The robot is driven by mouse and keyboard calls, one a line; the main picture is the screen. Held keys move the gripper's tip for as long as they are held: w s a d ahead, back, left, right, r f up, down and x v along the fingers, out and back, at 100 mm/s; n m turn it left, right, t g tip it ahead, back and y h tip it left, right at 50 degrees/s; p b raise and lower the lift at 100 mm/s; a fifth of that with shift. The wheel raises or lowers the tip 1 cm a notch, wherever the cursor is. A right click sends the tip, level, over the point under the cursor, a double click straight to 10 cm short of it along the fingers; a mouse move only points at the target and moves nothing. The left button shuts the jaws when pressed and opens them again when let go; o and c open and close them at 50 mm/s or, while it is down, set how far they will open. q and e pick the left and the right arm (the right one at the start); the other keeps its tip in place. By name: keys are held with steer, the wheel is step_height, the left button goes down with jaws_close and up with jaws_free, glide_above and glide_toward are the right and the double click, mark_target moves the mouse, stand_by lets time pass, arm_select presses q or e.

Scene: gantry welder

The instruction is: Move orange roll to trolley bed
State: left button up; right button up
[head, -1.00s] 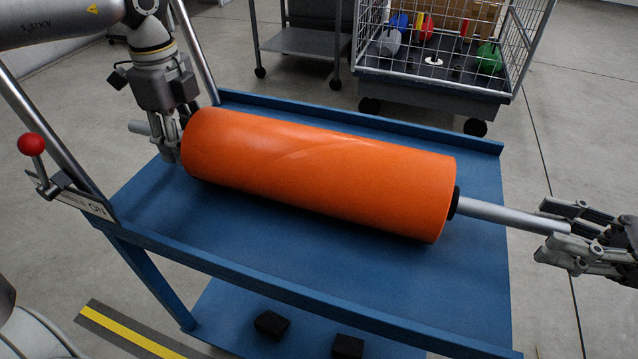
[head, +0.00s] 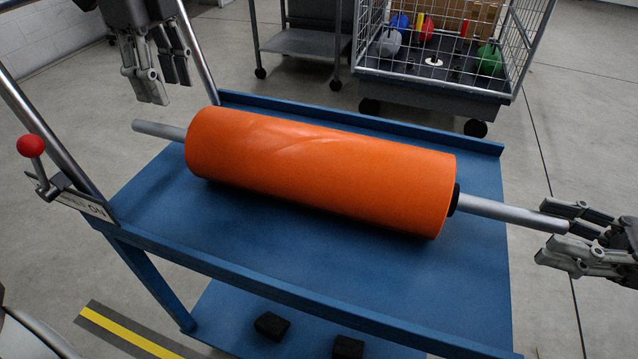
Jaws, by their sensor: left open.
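The orange roll (head: 318,172) lies on the blue trolley bed (head: 300,256), with a grey metal shaft sticking out at both ends. My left gripper (head: 166,92) is open and empty, above and apart from the left shaft end (head: 158,130). My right gripper (head: 562,239) is at the right shaft end (head: 510,214), its fingers spread above and below the tip. Whether its fingers touch the shaft is hard to see.
The trolley has a raised back lip, a left handle frame and a red-knobbed lever (head: 31,146). Behind it stand a wire cage cart (head: 435,85) with coloured items and a grey cart (head: 305,42). Two black blocks lie on the lower shelf.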

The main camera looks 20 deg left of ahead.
steer(key=d, duration=1.2)
steer(key=shift+r, duration=0.1)
